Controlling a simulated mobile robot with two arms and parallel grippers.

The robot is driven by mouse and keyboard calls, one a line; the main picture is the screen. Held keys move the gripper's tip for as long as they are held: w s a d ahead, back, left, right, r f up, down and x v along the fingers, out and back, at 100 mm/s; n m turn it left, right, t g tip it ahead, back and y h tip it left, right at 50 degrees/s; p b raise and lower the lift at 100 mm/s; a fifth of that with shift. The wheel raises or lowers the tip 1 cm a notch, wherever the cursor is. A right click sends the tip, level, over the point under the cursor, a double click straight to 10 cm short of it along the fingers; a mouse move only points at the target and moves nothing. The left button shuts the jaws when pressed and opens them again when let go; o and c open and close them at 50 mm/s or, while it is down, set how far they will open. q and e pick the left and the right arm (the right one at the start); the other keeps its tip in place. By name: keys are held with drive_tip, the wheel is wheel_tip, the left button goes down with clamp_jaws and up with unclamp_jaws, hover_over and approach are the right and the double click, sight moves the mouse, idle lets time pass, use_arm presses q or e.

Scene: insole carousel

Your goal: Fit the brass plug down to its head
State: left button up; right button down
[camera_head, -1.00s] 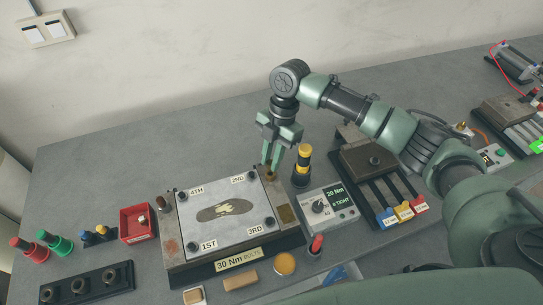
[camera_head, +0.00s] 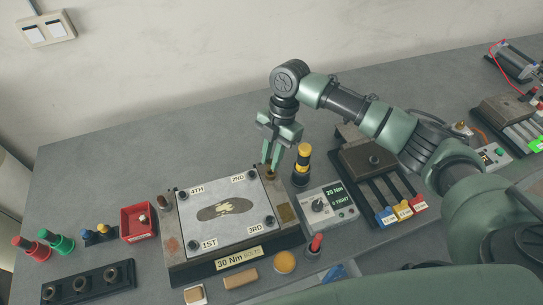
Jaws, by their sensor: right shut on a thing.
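My right gripper (camera_head: 270,165) points down at the far right corner of the metal plate fixture (camera_head: 170,225). It is shut on a small brass piece, the brass plug (camera_head: 270,174), at that corner. The fingers hide part of the plug, and I cannot tell how deep it sits. The fixture carries a light plate (camera_head: 225,190) marked 1ST to 4TH with a dark bolt near each corner. My left gripper is not in view.
A yellow-topped black tool (camera_head: 303,165) stands close right of the gripper. A torque box (camera_head: 328,208) and a dark block with coloured tabs (camera_head: 370,160) lie further right. A red bin (camera_head: 137,222) stands left. The table behind is clear.

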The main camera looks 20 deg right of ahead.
drive_tip(key=shift+p, duration=0.3)
drive_tip(key=shift+f+b, duration=0.65)
drive_tip(key=shift+f, duration=0.95)
drive_tip(key=c, duration=1.2)
unclamp_jaws()
drive_tip(key=b+v, duration=0.2)
drive_tip(key=v, duration=0.6)
drive_tip(key=shift+a+f, duration=0.1)
